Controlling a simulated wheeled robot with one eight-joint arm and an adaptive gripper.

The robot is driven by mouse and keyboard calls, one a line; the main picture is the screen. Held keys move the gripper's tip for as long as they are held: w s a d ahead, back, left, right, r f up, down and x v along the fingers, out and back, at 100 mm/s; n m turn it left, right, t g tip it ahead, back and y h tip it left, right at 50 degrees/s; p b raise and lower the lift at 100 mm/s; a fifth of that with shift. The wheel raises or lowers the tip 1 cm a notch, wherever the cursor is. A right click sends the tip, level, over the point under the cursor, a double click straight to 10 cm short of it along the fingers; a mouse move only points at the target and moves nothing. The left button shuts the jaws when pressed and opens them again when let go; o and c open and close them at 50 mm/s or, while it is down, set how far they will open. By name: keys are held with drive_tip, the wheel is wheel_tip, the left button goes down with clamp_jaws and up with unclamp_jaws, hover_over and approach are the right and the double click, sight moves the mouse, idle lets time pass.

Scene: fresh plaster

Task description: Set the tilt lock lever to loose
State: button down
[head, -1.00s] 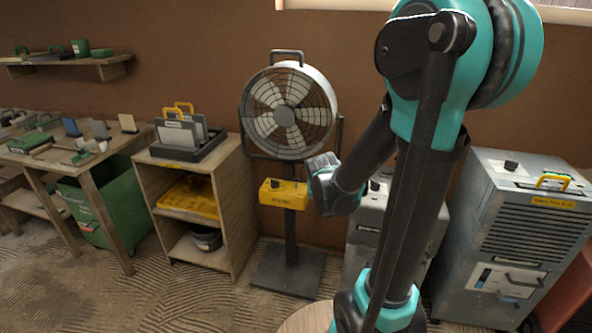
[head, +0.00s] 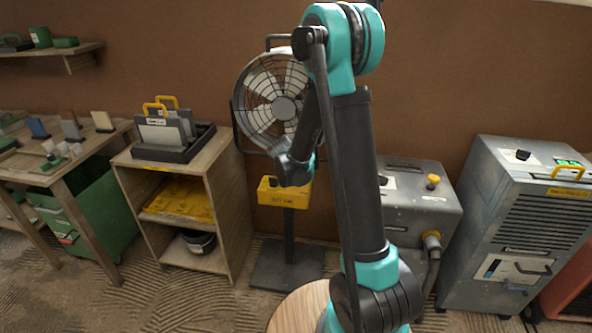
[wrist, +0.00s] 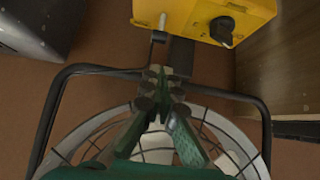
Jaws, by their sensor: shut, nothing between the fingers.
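The pedestal fan (head: 262,88) stands against the brown wall, with a yellow control box (head: 268,193) on its post. In the wrist view, the fan's dark yoke (wrist: 55,112) and caged head lie below, and the yellow box (wrist: 200,12) with a black knob (wrist: 223,30) is at the top. A small pale pin with a dark base (wrist: 161,22) shows beside the box; I cannot tell if it is the tilt lock lever or how it is set. My gripper (wrist: 157,74) is shut and empty, in front of the fan near the yoke. In the head view my arm partly hides the fan.
A wooden shelf unit (head: 239,215) stands left of the fan. A grey machine (head: 422,210) with a yellow knob and a taller grey unit (head: 520,220) stand to the right. A round wooden top (head: 290,310) is in the foreground.

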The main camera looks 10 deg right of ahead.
drive_tip(key=shift+x, duration=4.95)
